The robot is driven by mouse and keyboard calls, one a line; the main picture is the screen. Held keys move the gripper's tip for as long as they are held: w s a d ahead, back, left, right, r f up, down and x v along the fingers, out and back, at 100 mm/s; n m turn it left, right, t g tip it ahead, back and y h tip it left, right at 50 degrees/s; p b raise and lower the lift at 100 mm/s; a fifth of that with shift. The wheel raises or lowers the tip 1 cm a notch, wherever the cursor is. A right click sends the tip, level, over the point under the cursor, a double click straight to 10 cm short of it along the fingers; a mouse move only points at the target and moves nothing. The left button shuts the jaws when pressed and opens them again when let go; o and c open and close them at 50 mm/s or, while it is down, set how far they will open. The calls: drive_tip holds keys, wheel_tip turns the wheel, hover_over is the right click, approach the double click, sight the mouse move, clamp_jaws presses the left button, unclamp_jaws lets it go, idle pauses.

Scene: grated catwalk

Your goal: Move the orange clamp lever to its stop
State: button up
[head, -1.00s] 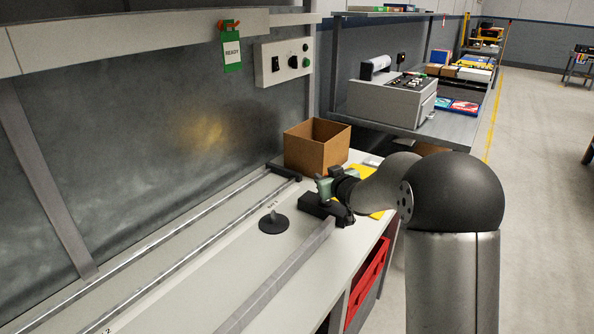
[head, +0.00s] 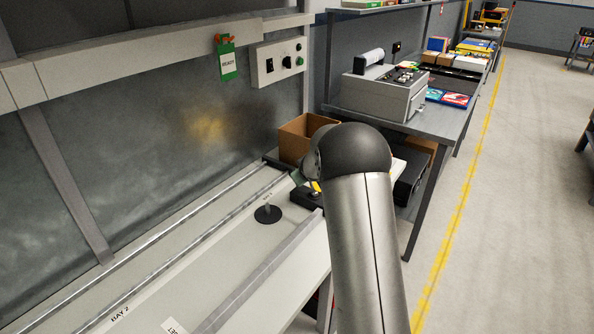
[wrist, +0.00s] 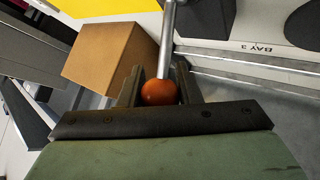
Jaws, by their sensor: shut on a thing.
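The orange clamp lever shows in the wrist view as a round orange knob (wrist: 160,92) on a thin metal rod (wrist: 169,40). My gripper (wrist: 161,80) has a dark finger on each side of the knob and is shut on it. The rod runs from the knob out past the fingers to the top edge. In the head view my arm hides the lever and nearly all of the gripper. The dark clamp block (head: 306,198) shows in part beside my arm, at the end of a rail. Its stop cannot be made out.
An open cardboard box (head: 295,137) stands just behind the clamp; it also shows in the wrist view (wrist: 108,58). A black disc (head: 267,214) with an upright tab sits on the bench to the left. A grey machine (head: 385,97) stands on the back-right bench.

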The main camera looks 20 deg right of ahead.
idle(0.3)
drive_tip(key=o, duration=1)
drive_tip(key=shift+c, duration=0.2)
drive_tip(key=shift+s+r, duration=0.1)
drive_tip(key=v, duration=1.7)
drive_tip(key=shift+s, duration=0.1)
drive_tip(key=s+a+f+m+g, duration=0.1)
drive_tip(key=s+a+g, duration=0.2)
drive_tip(key=s, duration=0.8)
drive_tip(key=s+a+f+m+g+y, duration=0.1)
drive_tip(key=s+a, duration=0.5)
drive_tip(key=s, duration=0.6)
drive_tip(key=s+a+f+m+g+y, duration=0.1)
drive_tip(key=s+a+f+g, duration=0.2)
drive_tip(key=s, duration=0.9)
drive_tip(key=a+g, duration=0.2)
drive_tip(key=shift+s+g+p, duration=0.2)
drive_tip(key=shift+g+p, duration=0.1)
drive_tip(key=shift+p, duration=0.1)
